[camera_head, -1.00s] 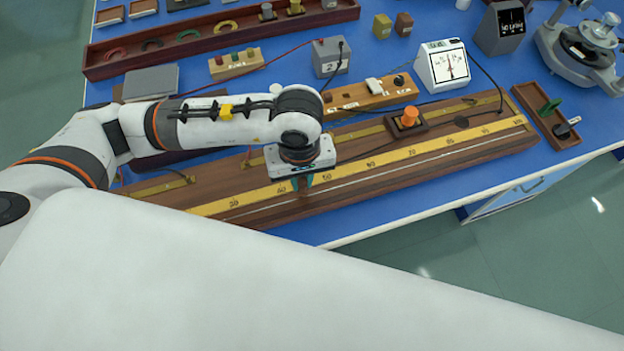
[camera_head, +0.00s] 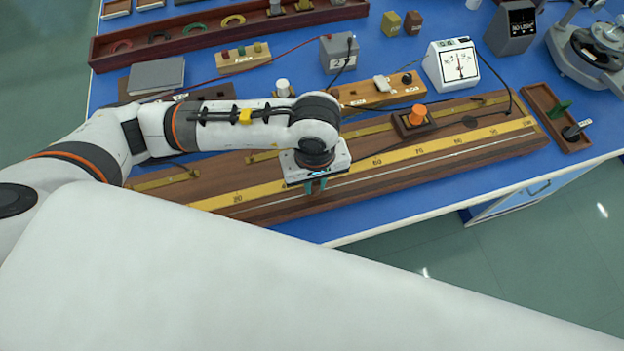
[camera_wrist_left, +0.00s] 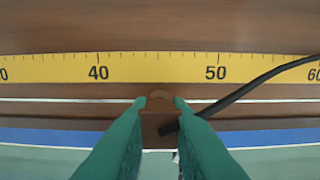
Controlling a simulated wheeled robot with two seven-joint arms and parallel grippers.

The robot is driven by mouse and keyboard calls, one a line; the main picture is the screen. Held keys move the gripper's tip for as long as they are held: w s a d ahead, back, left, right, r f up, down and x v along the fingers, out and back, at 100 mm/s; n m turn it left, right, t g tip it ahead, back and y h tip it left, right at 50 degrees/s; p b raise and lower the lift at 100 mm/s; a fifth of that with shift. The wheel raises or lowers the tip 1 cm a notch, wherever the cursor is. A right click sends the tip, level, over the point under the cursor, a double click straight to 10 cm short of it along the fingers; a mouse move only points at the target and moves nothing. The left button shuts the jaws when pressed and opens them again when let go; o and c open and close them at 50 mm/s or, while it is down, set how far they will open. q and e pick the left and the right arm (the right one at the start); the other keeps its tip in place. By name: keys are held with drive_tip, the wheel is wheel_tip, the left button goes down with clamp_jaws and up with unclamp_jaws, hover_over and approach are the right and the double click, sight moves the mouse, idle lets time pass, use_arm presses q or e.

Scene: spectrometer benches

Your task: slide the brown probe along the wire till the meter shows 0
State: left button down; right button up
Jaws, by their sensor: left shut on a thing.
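The brown probe (camera_wrist_left: 160,95) stands between my left fingertips, at about 45 on the yellow scale (camera_wrist_left: 250,68) in the left wrist view. My left gripper (camera_wrist_left: 160,103) is shut on it; in the head view the gripper (camera_head: 316,186) hangs over the front of the wooden board, mostly hiding the probe. The wire (camera_wrist_left: 60,101) runs as a thin pale line along the scale's near side. The white meter (camera_head: 452,65) stands behind the board; its red needle looks near upright at mid-dial, too small to read exactly. My right gripper is out of view.
A black lead (camera_wrist_left: 245,92) crosses the scale to the probe. An orange-knobbed block (camera_head: 411,122) sits on the board behind the scale. A wooden tray (camera_head: 556,118) lies at the board's right end. The blue bench's front edge is close to the board.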

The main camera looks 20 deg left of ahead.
use_arm(q)
drive_tip(key=shift+s+f+b, duration=0.2)
drive_tip(key=shift+f+b, duration=0.1)
drive_tip(key=shift+b, duration=0.3)
idle(2.6)
idle(2.2)
drive_tip(key=c, duration=1.3)
unclamp_jaws()
drive_tip(key=shift+w+a, duration=0.1)
drive_tip(key=shift+r, duration=0.1)
drive_tip(key=shift+w+r, duration=0.1)
